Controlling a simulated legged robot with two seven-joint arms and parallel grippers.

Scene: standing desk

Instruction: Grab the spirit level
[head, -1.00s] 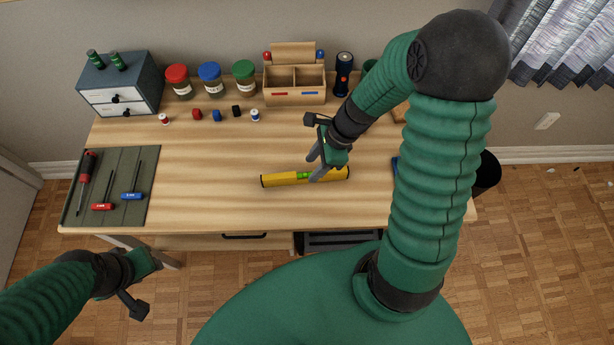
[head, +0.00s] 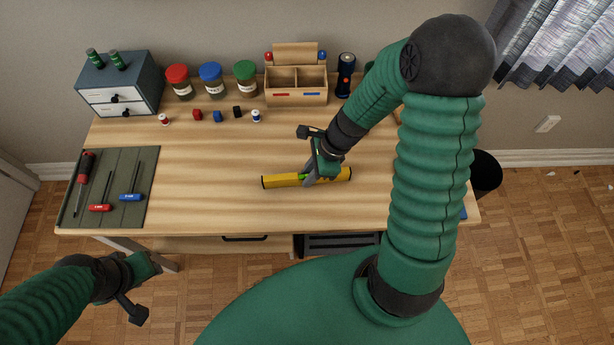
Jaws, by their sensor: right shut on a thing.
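The yellow spirit level (head: 281,181) lies on the desk near the front middle, its length running left to right, with a green part at its centre. My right gripper (head: 307,179) is over its middle, shut on it, with the fingers hiding part of the centre. The level appears to rest on the desk top. My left gripper (head: 151,285) is low at the left, in front of the desk and away from the level.
A small drawer unit (head: 128,84), lidded jars (head: 211,82), a wooden organizer (head: 296,97) and a flashlight (head: 344,76) stand along the back. Small coloured pieces lie before the jars. The desk middle (head: 220,155) is clear.

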